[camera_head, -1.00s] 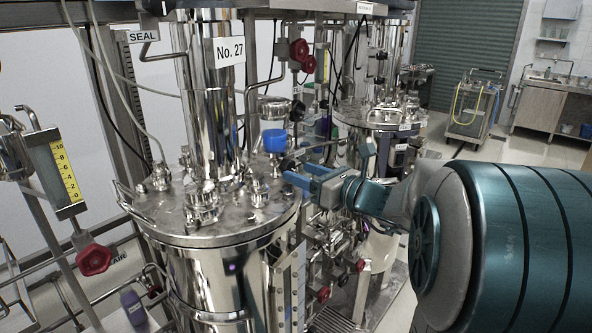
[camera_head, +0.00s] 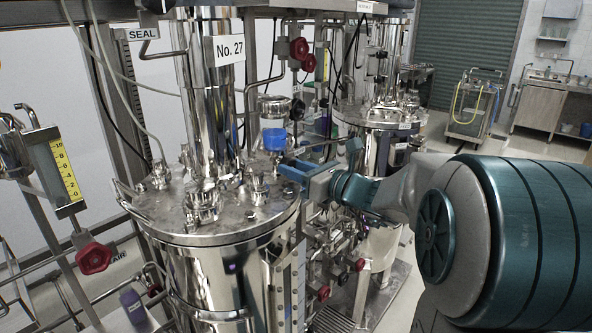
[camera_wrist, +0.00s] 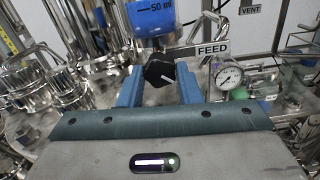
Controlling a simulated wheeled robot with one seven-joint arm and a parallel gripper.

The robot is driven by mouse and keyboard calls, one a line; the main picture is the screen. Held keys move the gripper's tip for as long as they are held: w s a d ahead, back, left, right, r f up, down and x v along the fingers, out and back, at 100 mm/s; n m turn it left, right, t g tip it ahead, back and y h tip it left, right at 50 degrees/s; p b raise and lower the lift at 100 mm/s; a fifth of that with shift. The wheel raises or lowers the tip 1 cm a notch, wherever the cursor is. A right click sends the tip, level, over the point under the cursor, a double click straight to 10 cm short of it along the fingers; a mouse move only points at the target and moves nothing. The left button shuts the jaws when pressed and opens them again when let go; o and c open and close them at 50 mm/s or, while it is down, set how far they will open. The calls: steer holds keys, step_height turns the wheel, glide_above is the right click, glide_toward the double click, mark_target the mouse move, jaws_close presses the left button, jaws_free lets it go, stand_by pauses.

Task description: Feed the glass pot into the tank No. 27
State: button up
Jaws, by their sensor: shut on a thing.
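The tank No. 27 (camera_head: 215,230) is a shiny steel vessel with a crowded lid. Its number plate (camera_head: 229,49) is on the column above. The glass pot (camera_head: 275,139) stands upright over the right rear of the lid, with blue liquid in it. The wrist view shows the pot's lower part (camera_wrist: 154,18) with a 50 mark. My gripper (camera_head: 287,168) is shut on this knob, blue fingers on either side.
A pressure gauge (camera_wrist: 229,77) is right of the knob, with a VENT label (camera_wrist: 250,10) beyond. Lid fittings (camera_head: 201,203) crowd the tank top. A second steel vessel (camera_head: 383,150) stands behind my arm. Red handwheels (camera_head: 94,256) stick out at left.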

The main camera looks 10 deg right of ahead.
steer(key=shift+f, duration=0.1)
steer(key=n+b, duration=0.4)
steer(key=b, duration=0.1)
steer(key=shift+f+b, duration=0.2)
steer(key=shift+b, duration=0.15)
steer(key=shift+n+b, duration=1.2)
steer(key=shift+b, duration=0.05)
steer(key=shift+r+n+b, duration=0.2)
steer(key=shift+n+b, duration=0.4)
steer(key=shift+b, duration=0.15)
steer(key=o, duration=1)
steer(key=shift+d, duration=0.1)
